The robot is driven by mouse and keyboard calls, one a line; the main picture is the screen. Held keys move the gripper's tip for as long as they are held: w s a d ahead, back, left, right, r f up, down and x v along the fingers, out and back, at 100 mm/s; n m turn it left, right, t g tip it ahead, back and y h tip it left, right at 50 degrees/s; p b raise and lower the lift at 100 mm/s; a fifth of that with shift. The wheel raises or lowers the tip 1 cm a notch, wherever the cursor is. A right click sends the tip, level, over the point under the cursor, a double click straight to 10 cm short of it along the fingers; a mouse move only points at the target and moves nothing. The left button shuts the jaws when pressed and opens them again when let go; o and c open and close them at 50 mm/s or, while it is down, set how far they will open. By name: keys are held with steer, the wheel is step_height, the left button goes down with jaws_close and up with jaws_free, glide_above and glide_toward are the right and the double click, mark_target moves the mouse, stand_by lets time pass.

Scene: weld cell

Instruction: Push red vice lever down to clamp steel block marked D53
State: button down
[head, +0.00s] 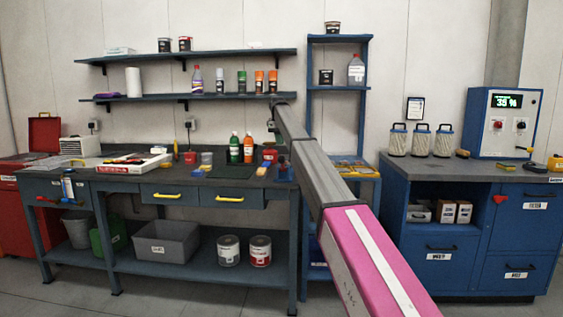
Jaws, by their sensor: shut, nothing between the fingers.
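My arm reaches from the lower right to the right end of the workbench. My gripper (271,127) is a small dark shape at its far end, shut and empty, above the bench top. Below it sits a small blue fixture (284,171) with a red part (270,155) beside it. It may be the vice and its lever, but it is too small to be sure. The lever's angle cannot be told. No steel block marked D53 can be made out. My gripper appears apart from the red part.
The grey workbench (222,184) holds green and orange bottles (234,148) just left of my gripper, and a white tray (135,165) farther left. A blue shelf rack (339,89) stands behind my arm. A blue cabinet (453,257) stands at right. Floor is clear in front.

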steer(key=shift+s+d+f, duration=0.15)
steer(key=shift+f, duration=1.45)
steer(key=shift+s+d+f, duration=0.1)
steer(key=shift+s+f, duration=0.05)
steer(key=shift+f, duration=1.65)
steer(key=shift+f, duration=2.3)
steer(key=shift+w+a+r, duration=0.3)
steer(key=shift+w+a, duration=0.25)
steer(key=shift+w, duration=0.05)
steer(key=shift+w+a+r, duration=0.25)
steer(key=shift+w+a, duration=0.3)
